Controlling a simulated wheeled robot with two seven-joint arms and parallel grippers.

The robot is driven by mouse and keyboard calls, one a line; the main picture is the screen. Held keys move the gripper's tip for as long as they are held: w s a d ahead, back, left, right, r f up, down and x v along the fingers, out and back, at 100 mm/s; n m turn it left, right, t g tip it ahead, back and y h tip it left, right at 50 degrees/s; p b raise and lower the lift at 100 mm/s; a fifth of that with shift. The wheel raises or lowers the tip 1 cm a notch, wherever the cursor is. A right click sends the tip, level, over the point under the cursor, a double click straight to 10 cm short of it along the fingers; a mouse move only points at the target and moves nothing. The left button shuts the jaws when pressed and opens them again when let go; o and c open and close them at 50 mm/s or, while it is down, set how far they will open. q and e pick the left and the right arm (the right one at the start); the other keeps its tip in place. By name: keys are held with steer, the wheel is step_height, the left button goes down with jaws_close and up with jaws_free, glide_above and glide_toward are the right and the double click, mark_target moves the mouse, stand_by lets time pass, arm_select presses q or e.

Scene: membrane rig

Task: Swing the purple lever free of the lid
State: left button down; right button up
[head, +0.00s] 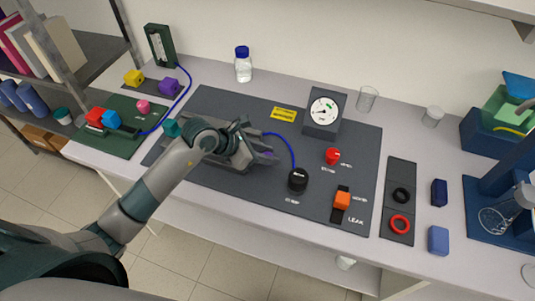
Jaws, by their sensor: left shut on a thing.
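My left gripper (264,152) reaches in from the left over the grey rig in the middle of the dark mat. It is shut at the rig's right side. A small bit of the purple lever (267,154) shows at the fingertips; the gripper and wrist hide most of it. The lid is mostly hidden under the wrist, so I cannot tell how the lever sits against it. My right gripper is not in view.
A blue tube runs from the rig to a black knob (298,180). A gauge (323,111), a red knob (332,156) and an orange leak switch (341,201) stand on the mat's right. A green board (118,142) with coloured blocks lies left.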

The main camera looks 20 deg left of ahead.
arm_select(q)
steer(key=shift+f, duration=0.1)
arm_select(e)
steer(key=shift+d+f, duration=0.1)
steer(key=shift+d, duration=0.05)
